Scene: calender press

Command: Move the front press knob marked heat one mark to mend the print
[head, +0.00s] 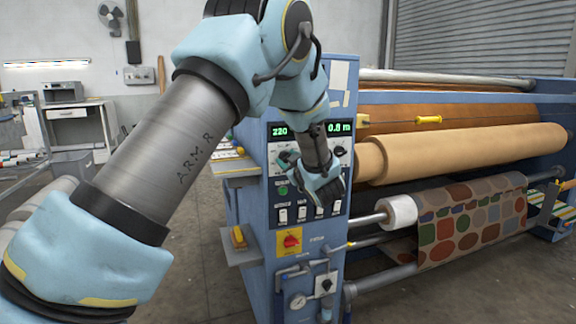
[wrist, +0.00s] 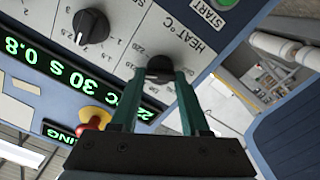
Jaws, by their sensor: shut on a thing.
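In the wrist view, the black heat knob (wrist: 160,64) sits by the "HEAT °C" lettering on a pale dial plate with printed marks. My gripper (wrist: 160,76) has its two green fingers shut on this knob, one on each side. The mark it points at is hidden by the fingers. The print (head: 472,212), a cloth with red, green, orange and brown blotches, hangs below the rollers in the head view.
A second black knob (wrist: 91,26) stands beside the heat knob. Green displays (head: 280,131) read 220 and 0.8 m.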

